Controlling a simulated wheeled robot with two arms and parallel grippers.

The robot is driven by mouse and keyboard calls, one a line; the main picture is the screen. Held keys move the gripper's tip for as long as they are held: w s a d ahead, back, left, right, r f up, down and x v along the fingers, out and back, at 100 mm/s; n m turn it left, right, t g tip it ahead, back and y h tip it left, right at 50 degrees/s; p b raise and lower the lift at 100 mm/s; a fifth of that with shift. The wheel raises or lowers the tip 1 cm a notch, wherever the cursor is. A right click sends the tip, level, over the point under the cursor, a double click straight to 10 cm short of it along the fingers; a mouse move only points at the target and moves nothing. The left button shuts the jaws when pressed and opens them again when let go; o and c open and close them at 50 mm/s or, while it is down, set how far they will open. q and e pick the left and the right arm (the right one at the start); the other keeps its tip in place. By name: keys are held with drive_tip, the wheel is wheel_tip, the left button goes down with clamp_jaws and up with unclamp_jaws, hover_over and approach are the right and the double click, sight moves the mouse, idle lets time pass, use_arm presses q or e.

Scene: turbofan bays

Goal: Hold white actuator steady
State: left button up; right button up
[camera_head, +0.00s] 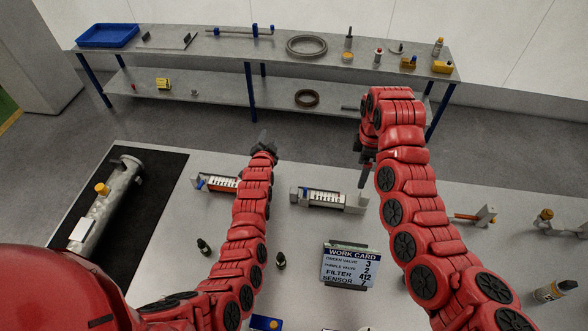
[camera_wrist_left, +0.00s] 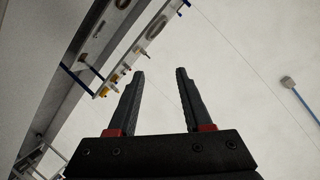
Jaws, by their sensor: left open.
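No thing is labelled as the white actuator. A pale grey-white cylinder (camera_head: 118,190) with an orange cap lies on a black mat at the left of the near table, and it may be the one. My left gripper (camera_head: 263,140) is over the table's far edge, right of the cylinder and apart from it. In the left wrist view my left gripper (camera_wrist_left: 160,74) is open with nothing between its fingers. My right gripper (camera_head: 365,170) hangs near the table's far edge; its jaws are too dark and small to read.
Two pale fixtures with white scales, left (camera_head: 218,184) and right (camera_head: 325,198), sit near the grippers. A work card (camera_head: 350,265) stands in front. Small dark bottles (camera_head: 281,260) stand nearby. A back bench (camera_head: 200,48) holds a blue tray (camera_head: 107,35) and a grey ring (camera_head: 306,45).

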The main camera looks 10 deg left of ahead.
use_arm(q)
drive_tip(key=s+d+f+m+g+h, duration=0.1)
drive_tip(key=d+m+g+h, duration=0.25)
drive_tip(key=d+g, duration=0.4)
use_arm(e)
hover_over(353, 200)
wheel_tip(353, 200, down, 5)
use_arm(q)
drive_tip(key=s+d+r+m+g+y, duration=0.1)
drive_tip(key=s+r+m+g, duration=0.1)
drive_tip(key=s, duration=0.4)
drive_tip(key=s+d+r+m+g+y, duration=0.1)
drive_tip(key=s+d+r+m+g, duration=0.1)
drive_tip(key=s+g, duration=0.3)
drive_tip(key=shift+s+m, duration=0.6)
drive_tip(key=shift+m, duration=0.05)
use_arm(e)
wheel_tip(353, 200, down, 12)
drive_tip(key=shift+f, duration=0.2)
use_arm(q)
drive_tip(key=shift+d, duration=0.1)
